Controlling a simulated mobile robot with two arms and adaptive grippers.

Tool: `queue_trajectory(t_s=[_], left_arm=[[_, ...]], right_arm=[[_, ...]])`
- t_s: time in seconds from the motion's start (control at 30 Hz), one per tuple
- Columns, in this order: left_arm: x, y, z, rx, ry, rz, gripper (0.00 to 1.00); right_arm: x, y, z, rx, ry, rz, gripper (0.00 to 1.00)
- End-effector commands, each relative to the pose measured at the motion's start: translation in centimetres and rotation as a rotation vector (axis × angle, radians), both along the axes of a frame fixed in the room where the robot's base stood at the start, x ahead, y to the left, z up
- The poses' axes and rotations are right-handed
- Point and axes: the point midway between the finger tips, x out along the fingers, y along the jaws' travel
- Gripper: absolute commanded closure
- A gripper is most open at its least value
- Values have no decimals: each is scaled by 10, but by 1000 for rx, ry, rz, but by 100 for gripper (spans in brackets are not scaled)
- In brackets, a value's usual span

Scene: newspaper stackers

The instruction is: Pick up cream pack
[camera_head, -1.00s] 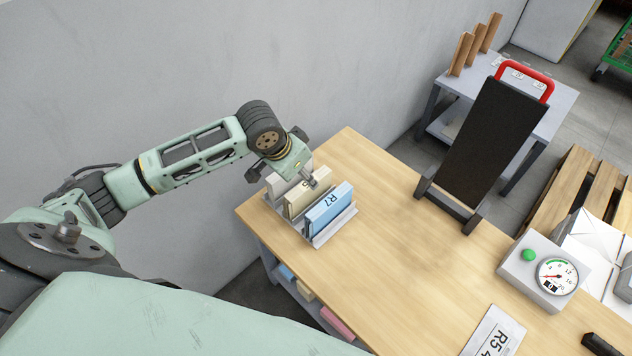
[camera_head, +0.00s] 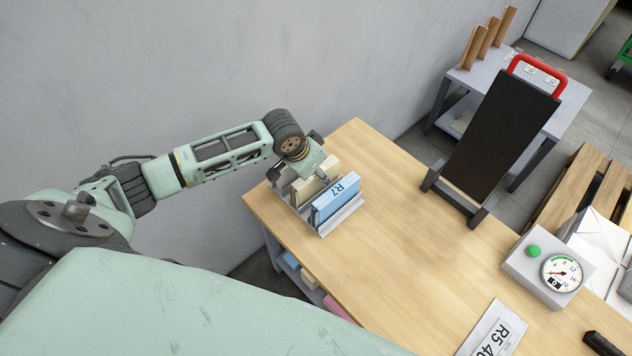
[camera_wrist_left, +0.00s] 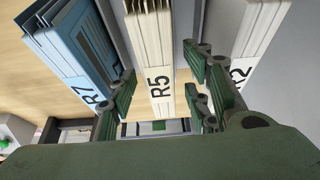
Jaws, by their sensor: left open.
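The cream pack (camera_head: 308,188), labelled R5 in the left wrist view (camera_wrist_left: 153,55), stands upright in a grey rack (camera_head: 344,221) on the wooden table. A blue pack R7 (camera_head: 336,200) stands beside it, and a whitish pack (camera_wrist_left: 258,45) is on its other side. My left gripper (camera_head: 311,173) is open at the cream pack. In the left wrist view its green fingers (camera_wrist_left: 160,98) are on either side of the pack, with a gap on the right; left-side contact is unclear. In the head view its fingertips are mostly hidden. My right gripper is not in view.
The wooden table (camera_head: 410,240) is clear right of the rack. A black stand with a red handle (camera_head: 500,140), a gauge box (camera_head: 545,268) and a label sheet (camera_head: 494,330) are farther right. A wall rises behind the rack. Coloured packs lie on the shelf below.

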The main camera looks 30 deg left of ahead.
Motion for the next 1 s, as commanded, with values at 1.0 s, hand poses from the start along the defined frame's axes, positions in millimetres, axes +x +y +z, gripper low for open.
queue_trajectory(t_s=[1.0], left_arm=[[0,0,-5,0,0,0,75]], right_arm=[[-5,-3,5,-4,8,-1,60]])
